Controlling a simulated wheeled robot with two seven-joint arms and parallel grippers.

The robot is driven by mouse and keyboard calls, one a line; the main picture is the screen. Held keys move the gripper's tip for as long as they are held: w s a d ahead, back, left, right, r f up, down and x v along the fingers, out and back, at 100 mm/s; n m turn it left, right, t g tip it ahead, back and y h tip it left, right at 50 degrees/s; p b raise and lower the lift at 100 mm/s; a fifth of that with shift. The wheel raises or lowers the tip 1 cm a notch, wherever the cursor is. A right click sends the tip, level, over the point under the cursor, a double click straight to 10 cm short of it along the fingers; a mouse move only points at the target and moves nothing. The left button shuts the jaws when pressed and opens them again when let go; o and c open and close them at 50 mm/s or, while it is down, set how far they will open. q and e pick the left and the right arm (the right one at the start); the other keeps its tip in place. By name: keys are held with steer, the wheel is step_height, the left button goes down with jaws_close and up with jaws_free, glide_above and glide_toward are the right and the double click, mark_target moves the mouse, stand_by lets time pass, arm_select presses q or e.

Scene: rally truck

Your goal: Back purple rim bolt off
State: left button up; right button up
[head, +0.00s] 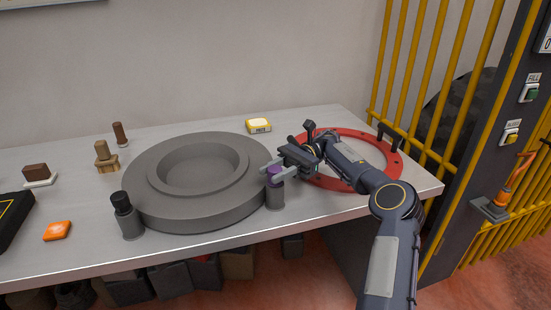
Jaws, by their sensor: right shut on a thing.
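A purple bolt (273,173) stands upright on top of a short grey post (275,196) at the right edge of the round grey rim (160,209). My right gripper (274,174) is shut on the purple bolt, with its pale fingers on either side of it. I cannot tell whether the bolt is still seated in the post. A similar post with a black top (122,203) stands at the rim's front left. My left gripper is not in view.
A red ring with black handles (350,133) lies behind my right arm. A yellow-and-white box (258,125), brown stamp-like pieces (106,155) and an orange block (57,230) rest on the table (200,255). A yellow barred cage (408,75) stands to the right.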

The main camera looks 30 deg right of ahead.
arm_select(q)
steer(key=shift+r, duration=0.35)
arm_select(e)
steer(key=shift+a+f, duration=0.1)
steer(key=shift+f, duration=0.1)
steer(key=o, duration=1)
steer(key=shift+r, duration=0.1)
